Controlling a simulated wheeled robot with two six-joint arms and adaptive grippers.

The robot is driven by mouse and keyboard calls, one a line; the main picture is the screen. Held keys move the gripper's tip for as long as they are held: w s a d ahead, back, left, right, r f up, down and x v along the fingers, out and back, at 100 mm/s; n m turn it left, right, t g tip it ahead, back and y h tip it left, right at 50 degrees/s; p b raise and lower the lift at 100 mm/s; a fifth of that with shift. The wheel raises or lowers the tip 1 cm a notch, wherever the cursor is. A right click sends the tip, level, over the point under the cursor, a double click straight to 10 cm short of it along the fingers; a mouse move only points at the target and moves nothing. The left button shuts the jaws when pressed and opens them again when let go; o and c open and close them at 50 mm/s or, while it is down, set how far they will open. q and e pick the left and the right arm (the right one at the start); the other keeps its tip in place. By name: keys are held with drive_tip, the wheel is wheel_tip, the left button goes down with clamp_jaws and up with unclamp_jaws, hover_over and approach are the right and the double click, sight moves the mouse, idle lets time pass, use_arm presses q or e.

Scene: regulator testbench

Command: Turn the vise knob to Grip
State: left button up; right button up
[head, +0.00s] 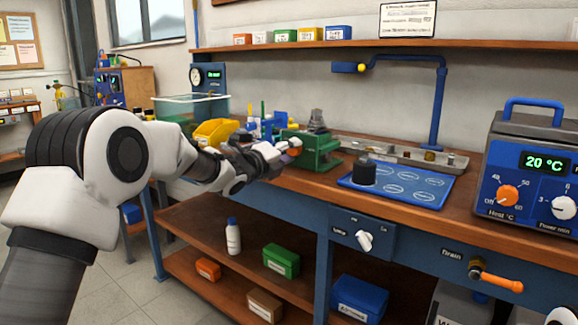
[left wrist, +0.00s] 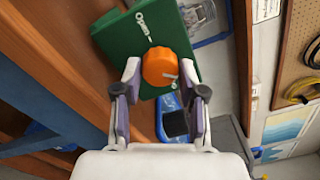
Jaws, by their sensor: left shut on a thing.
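The green vise (head: 318,158) stands on the bench near its front edge, and its green front face (left wrist: 120,42) fills the top of the left wrist view. The orange vise knob (left wrist: 159,66) sits on that face. My left gripper (left wrist: 160,72) is shut on the knob, one finger on each side. In the head view my left gripper (head: 287,150) reaches the vise from the left.
A yellow bin (head: 214,132) stands left of the vise. A blue mat (head: 408,188) with a dark cylinder (head: 364,171) lies to the right. A blue heater box (head: 535,165) stands farther right. A white switch (head: 365,241) is on the bench front.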

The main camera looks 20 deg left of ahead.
use_arm(q)
drive_tip(key=m+b, duration=0.3)
drive_tip(key=f+m+b, duration=0.1)
drive_tip(key=m+b, duration=0.2)
drive_tip(key=b, duration=0.1)
drive_tip(key=m+b, duration=0.2)
drive_tip(key=m, duration=0.1)
drive_tip(key=shift+b, duration=0.35)
drive_tip(key=shift+r+m+b, duration=0.15)
drive_tip(key=shift+m+b, duration=0.25)
drive_tip(key=shift+m, duration=0.2)
drive_tip(key=o, duration=1.1)
drive_tip(key=shift+o, duration=0.2)
drive_tip(key=shift+r, duration=0.1)
drive_tip(key=shift+r, duration=0.1)
